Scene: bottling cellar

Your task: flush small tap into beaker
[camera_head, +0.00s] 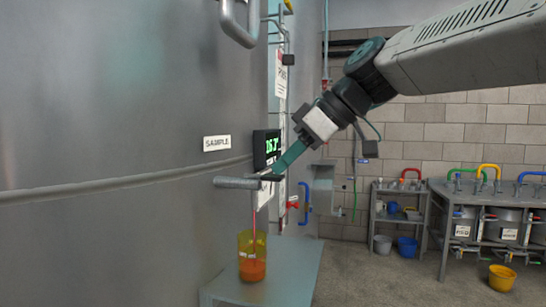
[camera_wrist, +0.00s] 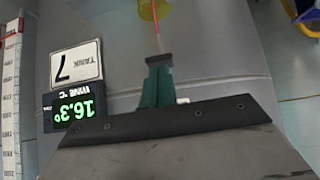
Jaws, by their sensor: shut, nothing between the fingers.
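The small tap (camera_head: 236,183) is a short grey spout on the tank wall, below the SAMPLE label (camera_head: 217,142). A thin red stream (camera_head: 254,222) runs down from it into a yellow-tinted clear beaker (camera_head: 252,245). The beaker stands upright with orange-red liquid in its lower part. My gripper (camera_head: 271,177) has teal fingers, shut and empty, with their tips at the tap. A dark bar (camera_wrist: 158,59) shows at the fingertips in the wrist view; I cannot tell whether they touch the tap's handle. The stream (camera_wrist: 156,28) and the beaker (camera_wrist: 150,9) show beyond it.
The beaker stands on a small grey table (camera_head: 292,272) against the tank (camera_head: 110,110). A green digital display (camera_head: 267,148) is close behind my gripper. A red-handled valve (camera_head: 293,205) is further along. A shelf, a bench (camera_head: 480,195) and a yellow bucket (camera_head: 501,278) stand at right.

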